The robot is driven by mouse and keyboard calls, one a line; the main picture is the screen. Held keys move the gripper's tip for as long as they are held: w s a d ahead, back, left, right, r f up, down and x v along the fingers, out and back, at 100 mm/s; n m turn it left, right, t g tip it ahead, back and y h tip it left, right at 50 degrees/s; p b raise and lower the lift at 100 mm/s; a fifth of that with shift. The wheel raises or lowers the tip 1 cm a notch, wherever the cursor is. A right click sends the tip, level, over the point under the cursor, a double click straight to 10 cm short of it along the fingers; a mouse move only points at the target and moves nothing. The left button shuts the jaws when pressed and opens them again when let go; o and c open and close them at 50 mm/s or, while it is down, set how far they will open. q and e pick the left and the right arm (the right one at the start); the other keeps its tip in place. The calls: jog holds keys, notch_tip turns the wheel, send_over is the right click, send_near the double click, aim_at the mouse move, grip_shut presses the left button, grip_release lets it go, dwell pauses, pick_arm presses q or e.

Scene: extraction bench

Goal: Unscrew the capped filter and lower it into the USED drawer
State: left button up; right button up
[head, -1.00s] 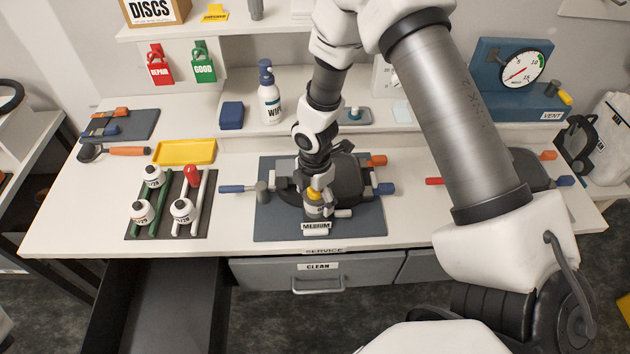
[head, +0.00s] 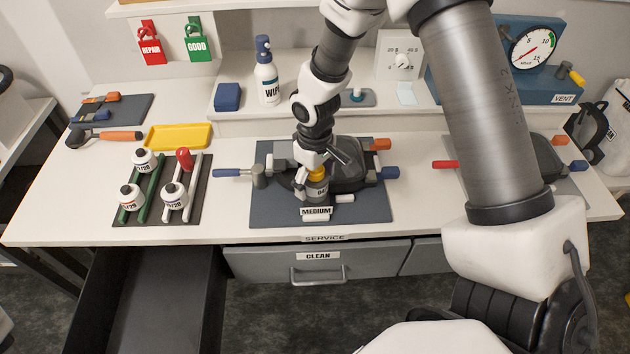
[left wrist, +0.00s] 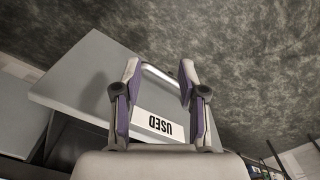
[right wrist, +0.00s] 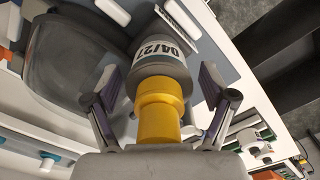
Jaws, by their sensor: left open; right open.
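The capped filter (head: 319,188), a grey body with a yellow cap (head: 317,173), stands at the middle station behind the MEDIUM label (head: 316,211). In the right wrist view the yellow cap (right wrist: 158,105) and the dated grey body (right wrist: 163,62) lie between the spread fingers of my right gripper (right wrist: 158,88). A gap shows beside the cap on each side. The USED drawer (head: 160,305) is pulled out at lower left and its visible floor is bare. My left gripper (left wrist: 160,75) is open at the drawer's handle (left wrist: 160,76), above the USED label (left wrist: 158,124).
The CLEAN drawer (head: 270,266) is shut. A grey housing and coloured-handled parts crowd the filter's back and right.

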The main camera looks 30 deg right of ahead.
jog(key=c, duration=1.3)
jog(key=n+p, duration=0.2)
jog(key=r+n+p, duration=0.1)
jog(key=n+p, duration=0.4)
jog(key=p, duration=0.1)
jog(key=shift+s+r+n, duration=0.1)
jog(key=shift+r+n, duration=0.15)
jog(key=shift+n, duration=0.05)
jog(key=n+p, duration=0.2)
jog(key=shift+p, duration=0.35)
jog(key=f+n, duration=0.1)
jog(key=n, duration=0.2)
jog(key=shift+f, duration=0.1)
jog(key=shift+f+n, duration=0.15)
jog(key=shift+n, duration=0.85)
jog(key=n, duration=1.3)
jog(key=o, duration=1.2)
jog(key=shift+o, duration=0.5)
jog(key=shift+w, duration=0.2)
